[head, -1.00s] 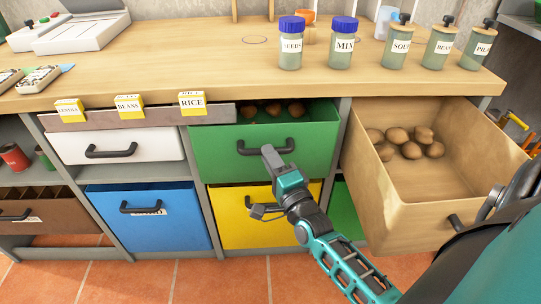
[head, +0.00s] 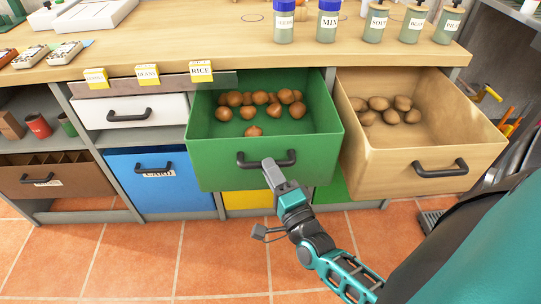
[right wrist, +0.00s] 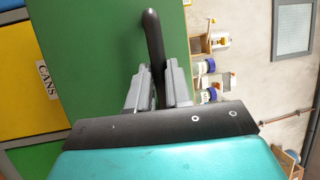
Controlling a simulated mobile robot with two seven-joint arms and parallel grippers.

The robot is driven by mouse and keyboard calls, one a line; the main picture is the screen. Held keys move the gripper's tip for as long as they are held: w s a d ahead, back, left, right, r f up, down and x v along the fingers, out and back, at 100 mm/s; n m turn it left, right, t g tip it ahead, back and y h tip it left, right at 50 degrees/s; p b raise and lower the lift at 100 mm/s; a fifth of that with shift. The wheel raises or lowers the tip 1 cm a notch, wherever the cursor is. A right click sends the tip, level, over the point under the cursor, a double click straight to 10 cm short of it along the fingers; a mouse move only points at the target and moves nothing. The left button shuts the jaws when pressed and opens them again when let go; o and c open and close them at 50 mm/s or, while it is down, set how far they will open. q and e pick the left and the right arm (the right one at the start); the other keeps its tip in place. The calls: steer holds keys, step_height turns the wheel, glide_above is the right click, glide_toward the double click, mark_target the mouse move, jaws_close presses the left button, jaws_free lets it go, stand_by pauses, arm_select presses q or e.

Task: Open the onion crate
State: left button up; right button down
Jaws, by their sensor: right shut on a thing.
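The green crate (head: 220,165) is pulled well out of the shelf unit, and several brown onions (head: 253,130) lie inside it. A black bar handle (head: 250,166) is on its front. My right gripper (head: 269,166) is at the handle's middle. In the right wrist view the two grey fingers of my right gripper (right wrist: 158,85) close around the dark handle (right wrist: 154,40), against the green front. My left gripper is not in view.
A wooden drawer (head: 400,155) holding several brown potatoes stands open just right of the green crate. Blue (head: 155,195) and yellow (head: 248,201) bins sit below. Labelled jars stand on the wooden counter (head: 200,40). Tiled floor lies clear in front.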

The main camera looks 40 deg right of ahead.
steer(key=shift+s+a+p, duration=0.2)
steer(key=shift+s+a, duration=0.3)
steer(key=shift+s, duration=0.35)
steer(key=shift+s+a+p, duration=0.2)
steer(key=shift+s+a, duration=0.3)
steer(key=shift+s, duration=0.35)
steer(key=shift+s+a+p, duration=0.2)
steer(key=shift+s+a, duration=0.3)
steer(key=shift+s, duration=0.35)
steer(key=c, duration=1.1)
jaws_free()
steer(key=shift+o, duration=0.2)
steer(key=v, duration=1.3)
